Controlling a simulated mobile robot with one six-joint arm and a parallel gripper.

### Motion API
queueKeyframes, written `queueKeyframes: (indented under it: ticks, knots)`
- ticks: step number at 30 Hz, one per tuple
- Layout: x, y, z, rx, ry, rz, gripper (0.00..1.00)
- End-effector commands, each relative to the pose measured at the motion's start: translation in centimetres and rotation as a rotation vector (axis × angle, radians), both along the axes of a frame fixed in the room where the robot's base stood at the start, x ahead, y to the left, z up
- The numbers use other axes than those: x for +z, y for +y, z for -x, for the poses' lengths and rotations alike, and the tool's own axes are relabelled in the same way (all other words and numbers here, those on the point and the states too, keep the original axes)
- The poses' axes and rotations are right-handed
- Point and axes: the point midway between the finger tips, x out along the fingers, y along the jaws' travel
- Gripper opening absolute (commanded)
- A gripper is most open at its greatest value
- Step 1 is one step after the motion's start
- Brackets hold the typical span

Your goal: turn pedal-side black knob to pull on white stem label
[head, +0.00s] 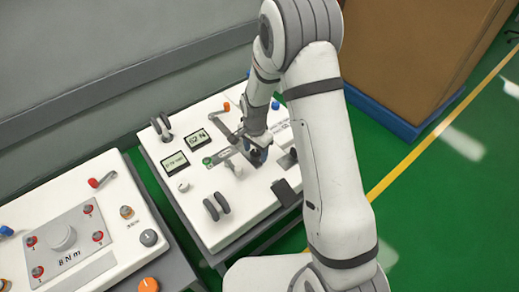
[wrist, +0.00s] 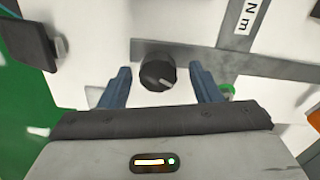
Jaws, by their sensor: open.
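A round black knob (wrist: 157,72) with a pale pointer line shows in the wrist view on the white panel. My gripper (wrist: 160,69) is open, its two blue fingers on either side of the knob with gaps showing on both sides. In the head view my gripper (head: 257,156) is over the middle of the cart panel and hides the knob. The black pedal (head: 286,192) is at the panel's near right edge; a dark block, likely this pedal, also shows top left in the wrist view (wrist: 28,42). I cannot make out a label reading pull.
A second cart panel (head: 120,230) stands left. A cardboard box (head: 410,50) on a blue base stands at the back right.

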Motion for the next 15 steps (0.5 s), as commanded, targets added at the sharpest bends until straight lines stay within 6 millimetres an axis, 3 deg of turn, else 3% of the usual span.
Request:
queueKeyframes:
  ticks: [7,15]
  knots:
    - [0.8,0.0,-0.1,0.000,-0.001,0.000,0.57]
    - [5.4,0.0,-0.2,0.000,-0.004,-0.001,0.57]
